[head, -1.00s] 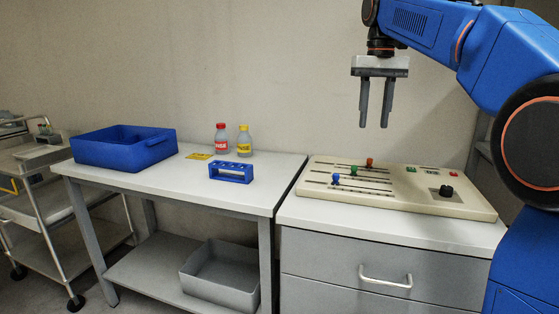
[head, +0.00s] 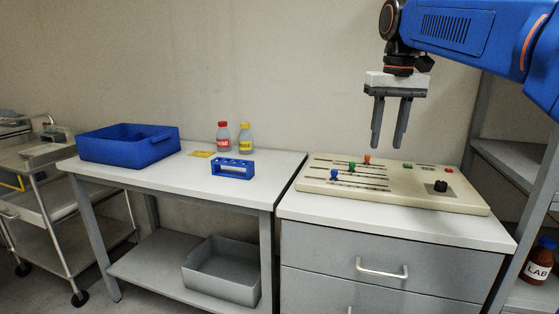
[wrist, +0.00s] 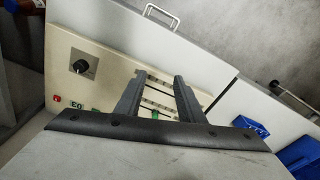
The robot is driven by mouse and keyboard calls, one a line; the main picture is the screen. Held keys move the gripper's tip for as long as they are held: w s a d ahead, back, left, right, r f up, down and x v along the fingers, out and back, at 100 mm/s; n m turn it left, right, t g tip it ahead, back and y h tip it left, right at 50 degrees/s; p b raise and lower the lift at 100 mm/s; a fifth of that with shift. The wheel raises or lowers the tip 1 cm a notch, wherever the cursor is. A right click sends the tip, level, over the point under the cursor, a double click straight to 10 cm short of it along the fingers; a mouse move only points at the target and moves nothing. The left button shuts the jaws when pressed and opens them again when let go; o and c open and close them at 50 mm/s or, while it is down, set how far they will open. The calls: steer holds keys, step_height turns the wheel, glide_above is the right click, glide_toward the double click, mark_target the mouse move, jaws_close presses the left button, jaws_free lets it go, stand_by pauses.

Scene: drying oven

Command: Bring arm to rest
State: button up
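My gripper (head: 391,122) hangs in the air above the beige control panel (head: 420,190), fingers pointing down. Its two grey fingers are apart with nothing between them. In the wrist view my gripper (wrist: 158,85) also shows open and empty, with the panel (wrist: 105,72) behind the fingers. The panel lies on the white top of a drawer cabinet (head: 390,236). It carries slider knobs in blue (head: 334,174), green (head: 352,166) and orange (head: 367,159), plus a black dial (head: 441,187).
A table (head: 150,182) on the left holds a blue bin (head: 128,148), a blue rack (head: 232,169), and red-capped (head: 223,138) and yellow-capped (head: 245,140) bottles. A cart (head: 45,180) stands far left. A shelf (head: 510,165) with a brown bottle (head: 540,262) stands right.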

steer(key=s+d+f+t, duration=0.3)
steer(key=s+f, duration=2.3)
steer(key=f, duration=0.4)
steer(key=shift+s+d+f+t, duration=0.2)
steer(key=shift+s+t, duration=0.1)
steer(key=shift+t, duration=0.1)
